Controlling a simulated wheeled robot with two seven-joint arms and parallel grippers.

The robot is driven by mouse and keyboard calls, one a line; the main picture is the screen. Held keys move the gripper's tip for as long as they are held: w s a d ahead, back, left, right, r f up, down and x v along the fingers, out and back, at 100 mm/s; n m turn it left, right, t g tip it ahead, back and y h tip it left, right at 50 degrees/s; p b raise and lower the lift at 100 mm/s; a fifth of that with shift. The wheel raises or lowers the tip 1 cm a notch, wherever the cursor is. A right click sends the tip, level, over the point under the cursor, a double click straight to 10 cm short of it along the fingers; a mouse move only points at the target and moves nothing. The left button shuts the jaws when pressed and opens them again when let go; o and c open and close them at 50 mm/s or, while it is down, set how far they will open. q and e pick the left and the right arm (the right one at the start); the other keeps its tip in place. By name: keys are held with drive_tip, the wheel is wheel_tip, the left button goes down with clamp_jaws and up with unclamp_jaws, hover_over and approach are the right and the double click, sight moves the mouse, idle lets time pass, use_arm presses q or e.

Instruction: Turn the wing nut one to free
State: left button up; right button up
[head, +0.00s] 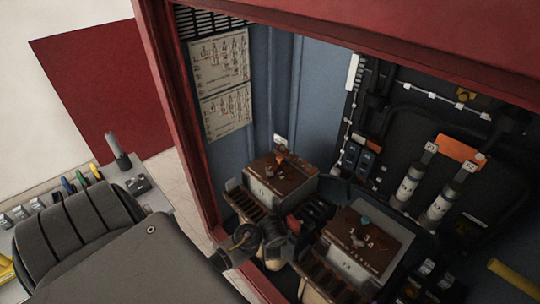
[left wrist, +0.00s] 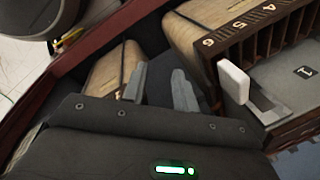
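Two box-shaped units with rust-brown tops stand in the cabinet: the left unit (head: 266,190) and the right unit (head: 365,240). A small orange part (head: 282,158) stands up on the left unit's top and a small teal part (head: 366,221) on the right one's. Either may be a wing nut; they are too small to tell. My left gripper (left wrist: 161,75) has its two grey fingers apart, with nothing between them. In the left wrist view it is beside a tan unit body, left of a slotted strip (left wrist: 250,35) numbered 4, 5, 6. My right gripper is not in view.
The red cabinet frame (head: 185,130) runs close by my left arm. A white tab (left wrist: 233,82) sticks up near the slotted strip, beside a plate marked 1 (left wrist: 303,72). Black cables and white cylinders (head: 409,182) fill the cabinet's right side. A tool bench (head: 150,190) is outside at left.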

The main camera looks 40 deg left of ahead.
use_arm(q)
drive_tip(key=w+a+r+m+y+p, duration=0.2)
drive_tip(key=w+a+r+m, duration=0.3)
drive_tip(key=w+r, duration=0.4)
drive_tip(key=m+g+y, duration=0.1)
drive_tip(key=m, duration=0.4)
approach(270, 171)
drive_tip(key=x, duration=0.8)
drive_tip(key=shift+w+a+r+b, duration=0.15)
drive_tip(key=shift+a+b, duration=0.05)
drive_tip(key=shift+b, duration=0.15)
drive_tip(key=shift+a+f, duration=0.25)
drive_tip(key=shift+f, duration=0.4)
clamp_jaws()
drive_tip(key=shift+n, duration=0.3)
